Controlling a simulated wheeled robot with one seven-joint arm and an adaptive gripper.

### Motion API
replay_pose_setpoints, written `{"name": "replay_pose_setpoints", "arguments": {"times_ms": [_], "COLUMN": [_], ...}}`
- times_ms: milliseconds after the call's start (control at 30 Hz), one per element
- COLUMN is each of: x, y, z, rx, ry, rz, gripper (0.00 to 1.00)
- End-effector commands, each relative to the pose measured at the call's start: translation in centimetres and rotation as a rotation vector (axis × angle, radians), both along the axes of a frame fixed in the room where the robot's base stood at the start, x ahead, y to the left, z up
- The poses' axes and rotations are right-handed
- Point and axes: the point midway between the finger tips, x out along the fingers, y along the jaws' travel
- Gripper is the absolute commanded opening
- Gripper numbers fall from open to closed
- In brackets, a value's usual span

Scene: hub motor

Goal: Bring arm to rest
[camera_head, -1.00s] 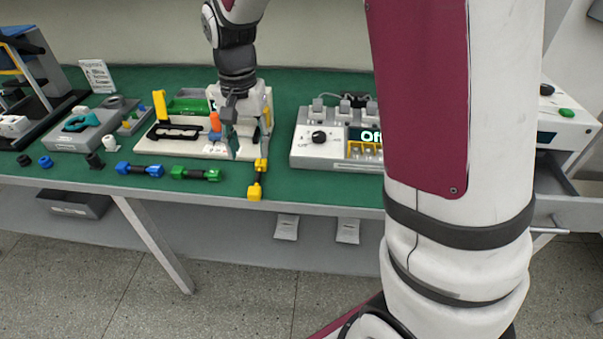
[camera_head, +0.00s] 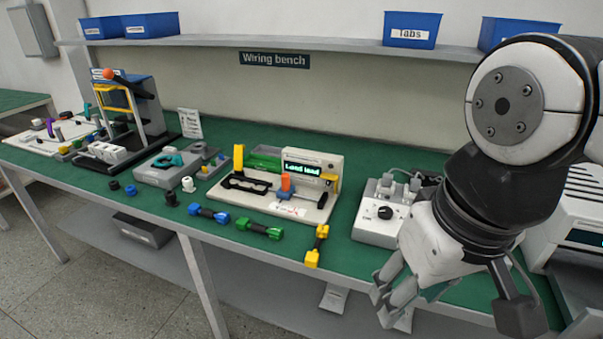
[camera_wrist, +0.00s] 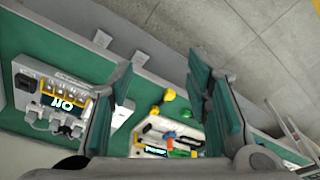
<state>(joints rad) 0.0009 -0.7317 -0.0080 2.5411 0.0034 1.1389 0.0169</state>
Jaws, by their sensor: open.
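My gripper (camera_head: 400,290) hangs at the lower right of the head view, in front of the bench edge and pointing down. In the wrist view my gripper (camera_wrist: 165,95) shows its two green-padded fingers spread wide, with nothing held between them. The bench top (camera_head: 345,235) lies below and beyond the fingers. My arm covers the right part of the head view and hides some of the bench there.
A tester with a lit "Load lead" display (camera_head: 313,165) stands mid-bench. A dial box (camera_head: 375,228) sits close behind my gripper. Yellow (camera_head: 317,245), green (camera_head: 258,229) and blue (camera_head: 208,213) connectors lie along the front edge. A shelf (camera_head: 300,45) runs above.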

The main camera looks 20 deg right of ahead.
Motion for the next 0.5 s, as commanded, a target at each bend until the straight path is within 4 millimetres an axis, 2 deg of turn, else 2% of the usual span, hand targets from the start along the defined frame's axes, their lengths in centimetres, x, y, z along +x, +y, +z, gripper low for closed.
{"name": "replay_pose_setpoints", "arguments": {"times_ms": [100, 367, 500], "x": [-0.8, -0.9, -1.0], "y": [0.0, 0.0, 0.0], "z": [-0.2, -0.3, 0.7], "rx": [-0.004, -0.004, -0.006], "ry": [-0.007, -0.007, -0.019], "rz": [0.019, 0.022, 0.021], "gripper": [0.44, 0.44, 0.44]}}
